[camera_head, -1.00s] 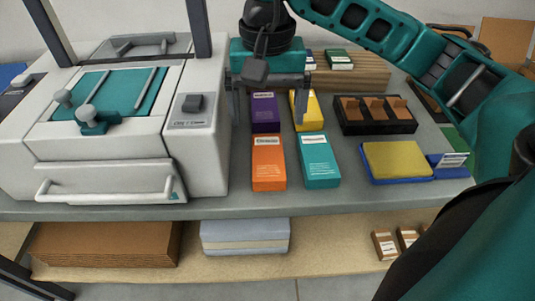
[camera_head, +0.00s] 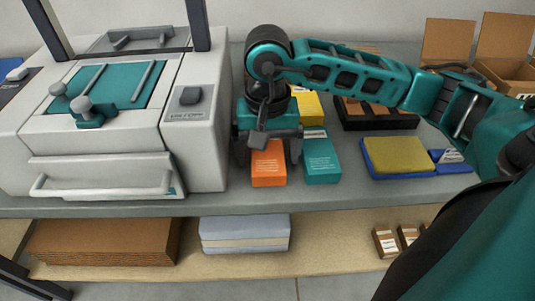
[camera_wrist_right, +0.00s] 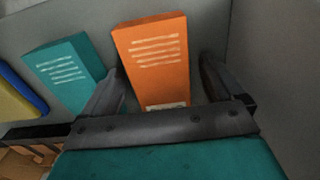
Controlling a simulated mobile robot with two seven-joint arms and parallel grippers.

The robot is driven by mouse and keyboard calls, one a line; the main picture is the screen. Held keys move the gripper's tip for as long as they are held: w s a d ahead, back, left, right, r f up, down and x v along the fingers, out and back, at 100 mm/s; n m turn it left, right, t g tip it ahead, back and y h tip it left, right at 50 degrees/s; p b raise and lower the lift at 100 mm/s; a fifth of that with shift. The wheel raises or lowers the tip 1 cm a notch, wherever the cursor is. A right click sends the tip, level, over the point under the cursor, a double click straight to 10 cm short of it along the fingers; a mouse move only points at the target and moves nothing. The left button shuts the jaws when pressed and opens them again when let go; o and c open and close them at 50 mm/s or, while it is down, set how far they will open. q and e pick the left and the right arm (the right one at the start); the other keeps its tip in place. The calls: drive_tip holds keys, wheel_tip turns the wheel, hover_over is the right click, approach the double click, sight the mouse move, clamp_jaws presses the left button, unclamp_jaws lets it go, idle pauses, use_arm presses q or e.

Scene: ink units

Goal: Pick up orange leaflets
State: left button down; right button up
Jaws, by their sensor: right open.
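The orange leaflets (camera_head: 268,168) form a box-shaped stack on the grey bench, beside the white machine. My right gripper (camera_head: 268,155) is above the stack and hides its far part in the head view. In the right wrist view, the orange leaflets (camera_wrist_right: 155,55) lie between the two spread fingers of my right gripper (camera_wrist_right: 165,90). A gap shows at the right finger; the left finger is close to the stack's left side. The gripper is open and holds nothing. My left gripper is not in view.
A teal stack (camera_head: 320,160) stands close to the right of the orange one. A yellow stack (camera_head: 308,108) is behind. The white machine (camera_head: 208,130) bounds the left. A blue tray with a yellow pad (camera_head: 397,155) lies right. Bare bench (camera_head: 345,195) shows in front.

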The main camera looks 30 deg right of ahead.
drive_tip(key=c, duration=1.2)
drive_tip(key=shift+r, duration=0.1)
